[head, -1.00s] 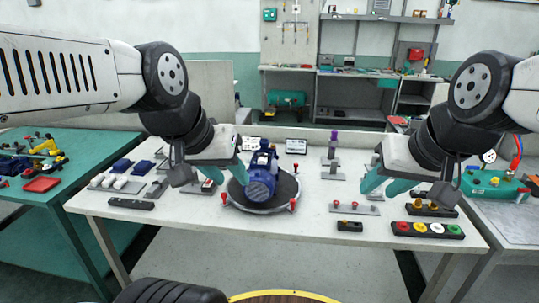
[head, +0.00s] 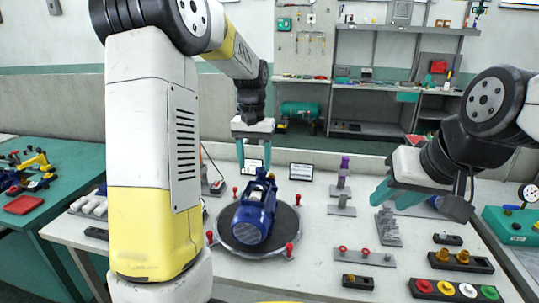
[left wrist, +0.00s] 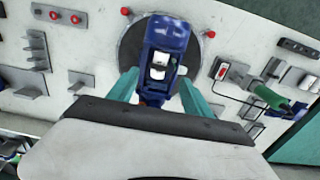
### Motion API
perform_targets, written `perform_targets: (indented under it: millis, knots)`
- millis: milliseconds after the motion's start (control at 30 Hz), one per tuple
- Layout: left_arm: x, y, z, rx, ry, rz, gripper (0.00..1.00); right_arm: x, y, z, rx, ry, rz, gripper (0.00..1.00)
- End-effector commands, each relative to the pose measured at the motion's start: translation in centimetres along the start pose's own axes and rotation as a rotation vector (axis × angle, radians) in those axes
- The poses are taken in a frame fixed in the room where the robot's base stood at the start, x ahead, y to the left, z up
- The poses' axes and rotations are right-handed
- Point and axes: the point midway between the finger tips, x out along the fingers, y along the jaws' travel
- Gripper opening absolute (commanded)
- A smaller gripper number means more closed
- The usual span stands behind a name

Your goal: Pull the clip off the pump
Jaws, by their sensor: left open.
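The blue pump (head: 254,214) sits on a round dark turntable (head: 283,237) on the white bench. It shows in the left wrist view (left wrist: 165,38) too, with two small white pieces (left wrist: 160,65) on it. I cannot tell which part is the clip. My left gripper (head: 254,155) is open, fingers pointing down, at the back end of the pump. In the left wrist view its fingers (left wrist: 160,92) stand apart on either side of the pump's near end, holding nothing. My right gripper (head: 383,188) looks open and empty over the bench to the right of the pump.
Red-knobbed posts (head: 289,250) stand around the turntable. A small dark screen (head: 300,172) is behind it. Grey brackets (head: 388,228), a plate with red knobs (head: 364,257) and a coloured button strip (head: 457,291) lie right. My left arm hides part of the bench's left side.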

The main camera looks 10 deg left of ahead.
Motion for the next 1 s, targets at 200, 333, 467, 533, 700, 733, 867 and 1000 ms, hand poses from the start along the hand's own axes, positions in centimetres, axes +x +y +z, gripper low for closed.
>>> perform_targets:
  millis: [200, 333, 467, 533, 700, 733, 867, 1000]
  knots:
    - [1.0, -0.1, -0.7, 0.000, -0.018, -0.010, 0.58, 0.0, 0.0, 0.0, 0.000, 0.000, 0.000, 0.36]
    - [1.7, -0.1, -0.6, 0.000, -0.018, -0.009, 0.58, 0.0, 0.0, 0.0, 0.000, 0.000, 0.000, 0.36]
    - [2.5, -0.1, -0.6, 0.001, -0.019, -0.009, 0.58, 0.0, 0.0, 0.0, 0.000, 0.000, 0.000, 0.36]
    - [3.0, -0.1, -0.6, 0.001, -0.018, -0.009, 0.58, 0.0, 0.0, 0.0, 0.000, 0.000, 0.000, 0.36]
    - [4.2, -0.1, -0.6, 0.001, -0.017, -0.009, 0.58, 0.0, 0.0, 0.0, 0.000, 0.000, 0.000, 0.36]
    - [4.4, -0.1, -0.6, 0.001, -0.017, -0.009, 0.58, 0.0, 0.0, 0.0, 0.000, 0.000, 0.000, 0.36]
    - [5.4, -0.1, -0.5, 0.001, -0.017, -0.009, 0.58, 0.0, 0.0, 0.0, 0.000, 0.000, 0.000, 0.36]
    - [5.7, -0.1, -0.5, 0.001, -0.017, -0.009, 0.58, 0.0, 0.0, 0.0, 0.000, 0.000, 0.000, 0.36]
